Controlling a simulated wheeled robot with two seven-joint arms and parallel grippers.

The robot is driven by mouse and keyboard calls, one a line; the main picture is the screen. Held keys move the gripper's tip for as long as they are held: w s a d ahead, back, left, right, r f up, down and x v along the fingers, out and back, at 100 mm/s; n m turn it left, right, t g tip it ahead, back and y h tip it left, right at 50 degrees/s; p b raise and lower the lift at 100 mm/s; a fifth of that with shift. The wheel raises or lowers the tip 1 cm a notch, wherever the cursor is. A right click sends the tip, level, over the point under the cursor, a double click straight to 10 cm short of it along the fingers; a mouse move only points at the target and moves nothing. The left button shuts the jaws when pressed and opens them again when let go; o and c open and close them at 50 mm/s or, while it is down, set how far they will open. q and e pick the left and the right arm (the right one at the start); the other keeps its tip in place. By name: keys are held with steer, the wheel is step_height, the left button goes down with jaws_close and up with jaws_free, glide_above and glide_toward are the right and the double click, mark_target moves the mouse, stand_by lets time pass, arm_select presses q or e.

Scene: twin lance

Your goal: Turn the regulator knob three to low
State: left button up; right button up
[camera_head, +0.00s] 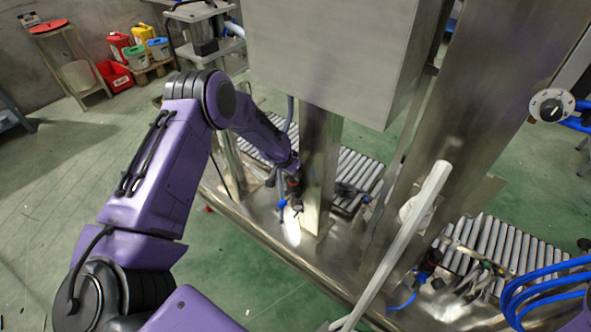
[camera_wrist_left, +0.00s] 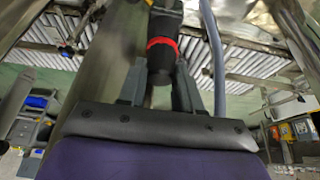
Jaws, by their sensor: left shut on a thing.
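A black regulator knob with a red ring (camera_wrist_left: 162,42) stands between the two fingers of my left gripper (camera_wrist_left: 160,88) in the left wrist view. The fingers are shut on its end. In the head view my purple left arm reaches from the left to this regulator (camera_head: 293,187), beside a metal post, and the arm's end hides much of the left gripper (camera_head: 290,173). A second similar black and red regulator (camera_head: 431,259) sits further right, with a blue hose. I cannot read any number or setting on the knobs. My right gripper is not in view.
A large metal box (camera_head: 330,55) hangs above the held regulator. Roller conveyors (camera_head: 357,175) lie behind the posts. A pale bar (camera_head: 405,230) slants across the right side. A round dial (camera_head: 551,105) is at upper right, and blue hoses (camera_head: 540,290) are at lower right.

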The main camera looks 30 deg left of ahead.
arm_select(q)
steer(key=shift+s+d+f+n+y+p, duration=0.1)
steer(key=shift+n+y+p, duration=0.4)
steer(key=shift+n, duration=0.6)
steer(key=o, duration=1)
steer(key=shift+o, duration=0.2)
steer(key=v, duration=1)
steer(key=shift+r, duration=0.4)
steer(key=shift+d, duration=0.1)
